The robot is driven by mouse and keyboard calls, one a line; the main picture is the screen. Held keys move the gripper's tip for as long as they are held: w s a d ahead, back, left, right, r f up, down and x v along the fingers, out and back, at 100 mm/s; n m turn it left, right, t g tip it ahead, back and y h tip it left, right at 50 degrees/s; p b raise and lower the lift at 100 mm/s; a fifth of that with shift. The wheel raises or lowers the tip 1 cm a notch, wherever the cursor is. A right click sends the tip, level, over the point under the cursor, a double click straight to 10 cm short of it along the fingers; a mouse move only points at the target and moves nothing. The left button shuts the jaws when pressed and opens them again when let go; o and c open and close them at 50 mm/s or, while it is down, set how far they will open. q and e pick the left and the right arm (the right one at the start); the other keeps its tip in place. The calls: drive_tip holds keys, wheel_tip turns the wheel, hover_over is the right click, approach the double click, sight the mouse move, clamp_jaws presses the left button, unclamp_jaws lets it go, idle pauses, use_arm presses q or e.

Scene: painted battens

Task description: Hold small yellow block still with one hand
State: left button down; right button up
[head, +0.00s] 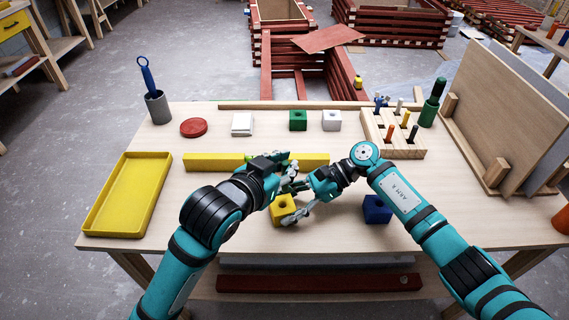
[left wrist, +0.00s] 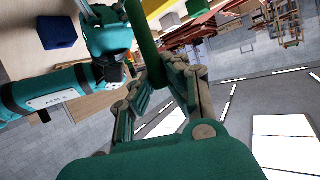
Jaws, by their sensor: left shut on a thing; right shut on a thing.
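The small yellow block (head: 282,209), with a dark hole in its top, sits on the table in front of the long yellow batten. My right gripper (head: 296,207) is shut on this block from the right, its fingers low beside it. My left gripper (head: 287,177) is above and just behind the block, near the batten. In the left wrist view, it is shut on a dark green rod-like thing (left wrist: 145,45). The rod's far end and tip are hidden.
The yellow batten (head: 212,161) lies behind my grippers. A blue block (head: 377,209) stands to the right and a yellow tray (head: 92,210) to the left. Green (head: 298,120) and white (head: 331,120) blocks and a wooden tool rack (head: 372,128) stand at the back.

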idle(0.3)
use_arm(q)
drive_tip(key=shift+a+f+m+g+h, duration=0.2)
drive_tip(key=shift+f+m+g+h, duration=0.35)
drive_tip(key=shift+f, duration=0.4)
drive_tip(key=shift+a+f+m+g+h, duration=0.15)
drive_tip(key=shift+f+m+g+h, duration=0.2)
drive_tip(key=shift+f+m+h, duration=0.45)
drive_tip(key=shift+f, duration=0.15)
drive_tip(key=shift+f, duration=2.25)
drive_tip(key=c, duration=1.3)
unclamp_jaws()
drive_tip(key=shift+c, duration=0.2)
drive_tip(key=v, duration=1.2)
drive_tip(key=shift+d, duration=0.2)
drive_tip(key=shift+s+r, duration=0.1)
